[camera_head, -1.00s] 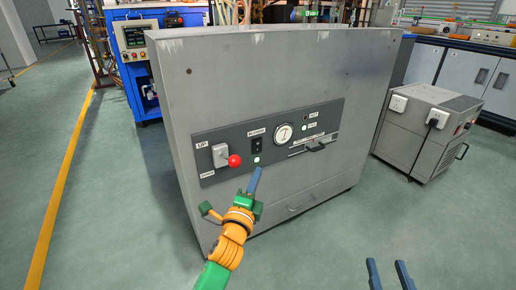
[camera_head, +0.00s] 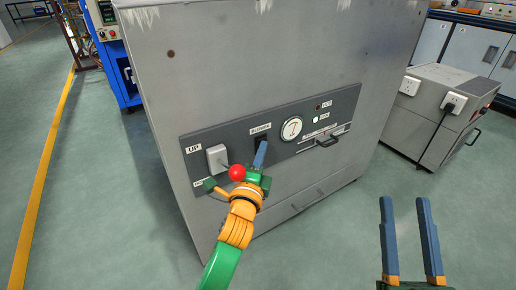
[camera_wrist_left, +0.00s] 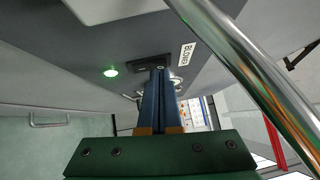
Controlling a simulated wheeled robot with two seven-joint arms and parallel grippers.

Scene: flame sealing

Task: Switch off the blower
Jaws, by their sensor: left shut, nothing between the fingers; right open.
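The blower switch (camera_head: 261,139) is a small dark rocker on the grey control panel, under a white label; in the left wrist view the label (camera_wrist_left: 187,54) reads BLOWER. My left gripper (camera_head: 263,150) is shut and empty, its blue fingertips at the switch and covering its lower part. In the left wrist view the switch's dark plate (camera_wrist_left: 148,62) shows right behind the fingertips (camera_wrist_left: 159,72); I cannot tell whether they touch or which way the rocker is tilted. A green lamp (camera_wrist_left: 110,72) beside it is lit. My right gripper (camera_head: 408,205) is open and empty, away from the cabinet.
A lever with a red ball knob (camera_head: 237,172) stands out close left of my left gripper; its metal rod (camera_wrist_left: 245,65) crosses the left wrist view. Right of the switch are a round gauge (camera_head: 291,128) and a black handle (camera_head: 327,141). A grey unit (camera_head: 438,115) stands on the floor at right.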

